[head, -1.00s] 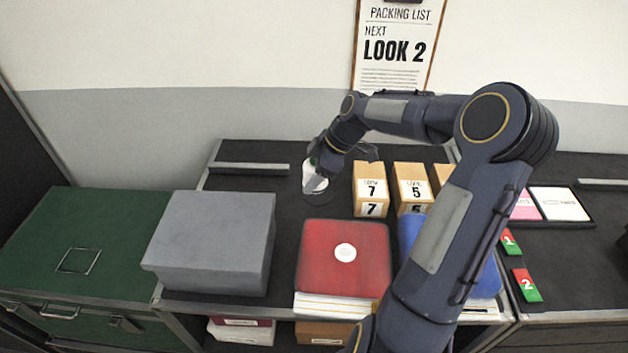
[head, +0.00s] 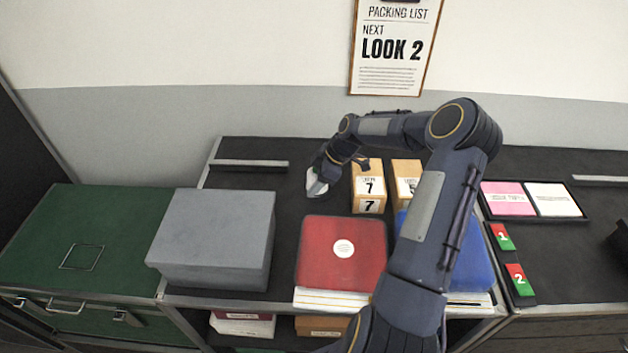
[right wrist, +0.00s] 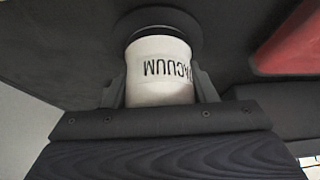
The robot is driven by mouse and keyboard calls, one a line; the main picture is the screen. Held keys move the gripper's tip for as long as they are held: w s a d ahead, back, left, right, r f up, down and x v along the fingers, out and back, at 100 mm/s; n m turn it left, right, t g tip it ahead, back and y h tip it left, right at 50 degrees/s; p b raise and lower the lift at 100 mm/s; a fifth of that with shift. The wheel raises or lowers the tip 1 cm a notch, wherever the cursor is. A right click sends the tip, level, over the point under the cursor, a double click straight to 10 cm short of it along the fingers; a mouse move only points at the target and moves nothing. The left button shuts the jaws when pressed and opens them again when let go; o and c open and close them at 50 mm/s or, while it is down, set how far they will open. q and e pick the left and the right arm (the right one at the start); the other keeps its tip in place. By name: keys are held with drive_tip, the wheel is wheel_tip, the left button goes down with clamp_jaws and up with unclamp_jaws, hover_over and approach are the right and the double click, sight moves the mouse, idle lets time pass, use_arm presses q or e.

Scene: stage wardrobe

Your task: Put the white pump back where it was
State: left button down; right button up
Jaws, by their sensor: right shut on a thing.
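The white pump (head: 315,184) is in the head view at the back of the dark shelf top, left of the wooden boxes. In the right wrist view it is a white cylinder (right wrist: 160,72) with "VACUUM" on its side. My right gripper (right wrist: 160,88) is shut on it, with one finger on each side. That gripper (head: 320,175) partly covers the pump in the head view. A dark round disc (right wrist: 157,20) shows at the pump's far end; I cannot tell whether it belongs to the pump or the surface. My left gripper is out of view.
A red box (head: 343,270) lies in front of the pump and a grey box (head: 213,240) to its front left. Wooden boxes marked 7 (head: 368,187) and 5 (head: 404,180) stand close on its right. A dark bar (head: 248,165) lies back left. The surface between is bare.

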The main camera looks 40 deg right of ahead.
drive_tip(key=o, duration=0.9)
drive_tip(key=shift+f, duration=0.15)
drive_tip(key=shift+c, duration=0.2)
drive_tip(key=o, duration=0.4)
drive_tip(key=shift+o, duration=0.2)
